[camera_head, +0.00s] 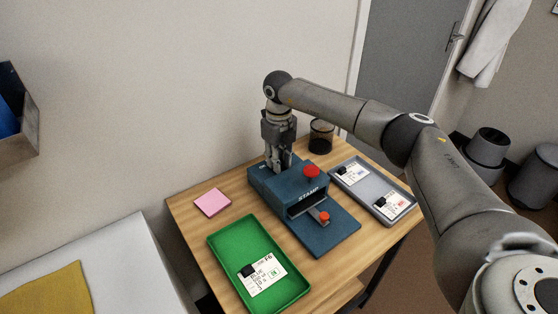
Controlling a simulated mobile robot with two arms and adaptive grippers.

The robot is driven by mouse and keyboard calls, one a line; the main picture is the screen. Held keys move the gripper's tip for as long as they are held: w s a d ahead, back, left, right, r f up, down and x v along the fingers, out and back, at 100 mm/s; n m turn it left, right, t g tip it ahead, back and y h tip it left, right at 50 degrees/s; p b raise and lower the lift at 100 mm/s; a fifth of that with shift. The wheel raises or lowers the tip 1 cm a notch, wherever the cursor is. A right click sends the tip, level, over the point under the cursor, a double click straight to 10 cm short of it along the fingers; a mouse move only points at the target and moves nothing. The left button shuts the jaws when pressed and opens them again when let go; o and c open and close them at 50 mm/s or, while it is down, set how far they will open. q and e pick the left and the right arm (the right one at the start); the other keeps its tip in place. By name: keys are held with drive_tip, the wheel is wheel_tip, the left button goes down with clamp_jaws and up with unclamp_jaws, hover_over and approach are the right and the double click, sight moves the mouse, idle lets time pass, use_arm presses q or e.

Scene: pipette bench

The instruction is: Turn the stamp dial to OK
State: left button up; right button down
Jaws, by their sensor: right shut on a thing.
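The blue stamp machine (299,205) stands in the middle of the wooden table, with a red button on top and a small red-tipped lever at its front. My right gripper (279,168) points straight down at the back left of the machine's top. It is shut on what seems to be the stamp dial, which its fingers hide. A small light marking shows on the top just left of the fingers, too small to read. The dial's setting cannot be made out. My left gripper is not in view.
A green tray (226,244) with a labelled card lies at front left. A grey tray (353,188) with two cards lies at right. A pink note pad (212,202) is left of the machine, and a dark mesh cup (321,137) stands behind it. A wall rises behind the table.

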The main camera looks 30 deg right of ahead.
drive_tip(key=shift+n, duration=1.1)
drive_tip(key=c, duration=1.5)
unclamp_jaws()
wheel_tip(320, 180, up, 12)
drive_tip(key=shift+r, duration=0.1)
